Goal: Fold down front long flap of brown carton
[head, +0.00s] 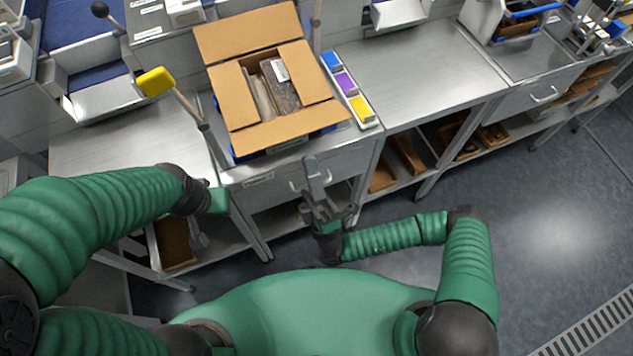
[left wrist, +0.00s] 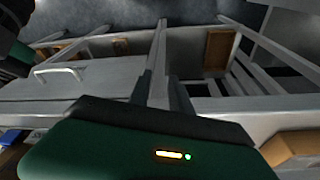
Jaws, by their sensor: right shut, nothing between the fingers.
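The brown carton (head: 263,88) sits on the bench with packages inside, one dark with a white label (head: 281,69). The back long flap (head: 249,33) stands open away from me. The front long flap (head: 291,130) is open outward toward me. My right gripper (head: 314,168) is shut and empty, just below and in front of this flap, apart from it. My left gripper (head: 198,242) hangs low at the left, away from the carton; the left wrist view shows a gap between its fingers (left wrist: 163,92).
The steel benchtop (head: 424,66) farther right is clear. Shelves below hold brown trays (head: 408,154).

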